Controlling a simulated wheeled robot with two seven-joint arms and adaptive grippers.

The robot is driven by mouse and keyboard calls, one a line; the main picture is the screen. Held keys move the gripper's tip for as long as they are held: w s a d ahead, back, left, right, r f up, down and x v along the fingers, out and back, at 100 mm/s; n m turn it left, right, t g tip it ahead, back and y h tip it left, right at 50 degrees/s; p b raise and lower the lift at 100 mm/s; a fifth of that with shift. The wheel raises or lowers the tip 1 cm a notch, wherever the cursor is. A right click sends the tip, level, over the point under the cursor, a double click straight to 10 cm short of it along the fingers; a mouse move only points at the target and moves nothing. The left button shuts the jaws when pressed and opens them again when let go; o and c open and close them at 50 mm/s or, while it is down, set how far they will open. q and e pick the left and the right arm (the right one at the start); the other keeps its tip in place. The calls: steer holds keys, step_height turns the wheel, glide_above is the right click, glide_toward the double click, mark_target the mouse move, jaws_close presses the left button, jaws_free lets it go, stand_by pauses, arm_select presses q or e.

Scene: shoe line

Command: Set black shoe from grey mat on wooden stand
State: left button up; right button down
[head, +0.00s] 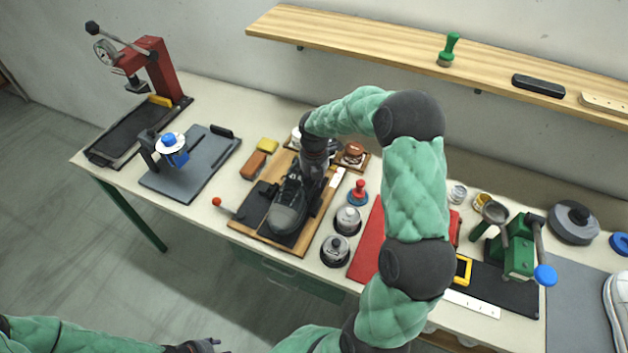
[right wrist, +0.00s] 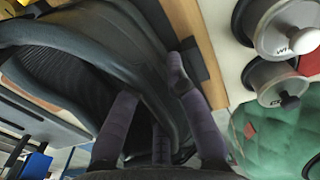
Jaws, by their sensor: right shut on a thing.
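The black shoe (head: 287,212) is over the wooden stand (head: 240,227), toe toward the front edge of the table. Whether its sole touches the stand's dark pad I cannot tell. My right gripper (head: 308,182) is shut on the shoe's upper near the ankle opening. In the right wrist view the shoe (right wrist: 120,45) fills the left and middle, with the gripper's fingers (right wrist: 152,110) against its collar. A grey mat (head: 572,315) lies at the far right, with a white shoe (head: 620,305) on it. My left gripper (head: 200,346) is at the bottom edge, its fingers too small to judge.
Two round metal-topped pots (head: 336,250) stand just right of the stand, with a red-knobbed stamp (head: 358,193) behind them. A red-handled lever (head: 227,208) is at its left. A red mat (head: 368,247) lies further right. A shelf (head: 390,45) runs along the wall.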

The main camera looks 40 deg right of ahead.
mark_target(315, 191)
steer(key=shift+s+a+f+b, duration=0.2)
steer(key=shift+s+f, duration=0.1)
steer(key=shift+f, duration=0.35)
steer(key=shift+s+a+f+b, duration=0.1)
steer(key=shift+s+a+f, duration=0.15)
steer(key=shift+f, duration=0.35)
steer(key=shift+d+f, duration=0.15)
steer(key=shift+f, duration=0.1)
steer(key=c, duration=1.1)
jaws_free()
steer(key=shift+w+d+f, duration=0.1)
steer(key=shift+w+d, duration=0.05)
steer(key=shift+w, duration=0.15)
steer(key=shift+r, duration=0.2)
steer(key=shift+w+r, duration=0.1)
steer(key=shift+r, duration=0.25)
step_height(315, 191, up, 11)
steer(key=shift+r, duration=0.2)
